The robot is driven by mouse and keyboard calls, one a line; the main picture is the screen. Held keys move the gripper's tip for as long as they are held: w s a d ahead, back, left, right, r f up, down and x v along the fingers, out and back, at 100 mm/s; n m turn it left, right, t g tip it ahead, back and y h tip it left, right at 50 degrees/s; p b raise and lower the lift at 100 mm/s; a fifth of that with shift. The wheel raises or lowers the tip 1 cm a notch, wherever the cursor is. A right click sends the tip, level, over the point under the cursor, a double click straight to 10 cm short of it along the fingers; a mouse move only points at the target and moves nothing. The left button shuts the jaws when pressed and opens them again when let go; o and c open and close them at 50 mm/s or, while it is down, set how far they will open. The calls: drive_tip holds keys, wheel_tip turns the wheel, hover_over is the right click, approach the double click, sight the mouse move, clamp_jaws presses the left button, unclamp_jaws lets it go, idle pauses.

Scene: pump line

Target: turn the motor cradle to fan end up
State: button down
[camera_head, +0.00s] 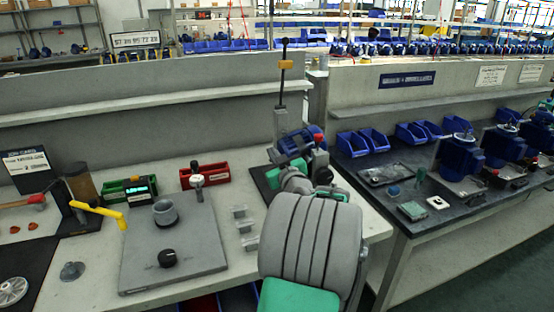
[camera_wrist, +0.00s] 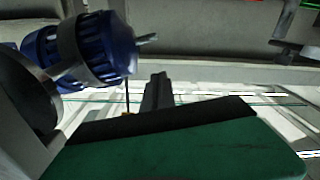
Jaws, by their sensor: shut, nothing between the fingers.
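The blue motor (camera_head: 292,145) sits in its cradle on a dark mat near the right end of the left bench. It appears lying over, roughly sideways and tilted. In the wrist view the motor (camera_wrist: 105,45) is at the upper left, clasped by a grey band (camera_wrist: 68,40), with a short grey pin at its right end. I cannot tell which end is the fan end. My gripper (camera_wrist: 158,76) shows as dark, shut fingers, right of and below the motor, apart from it in the picture. In the head view my arm hides most of the gripper and the cradle's lower part.
A grey plate (camera_head: 175,262), a red bin (camera_head: 205,176) and small grey blocks (camera_head: 243,226) lie to the left. A second bench (camera_head: 455,212) with more blue motors stands right, across a gap.

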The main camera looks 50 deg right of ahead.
drive_tip(key=shift+w+d+f+p, duration=0.2)
drive_tip(key=shift+w+d+f, duration=0.55)
drive_tip(key=shift+f, duration=0.15)
drive_tip(key=shift+w+d+f+p, duration=0.15)
drive_tip(key=shift+w+d+f, duration=0.6)
drive_tip(key=shift+f, duration=0.15)
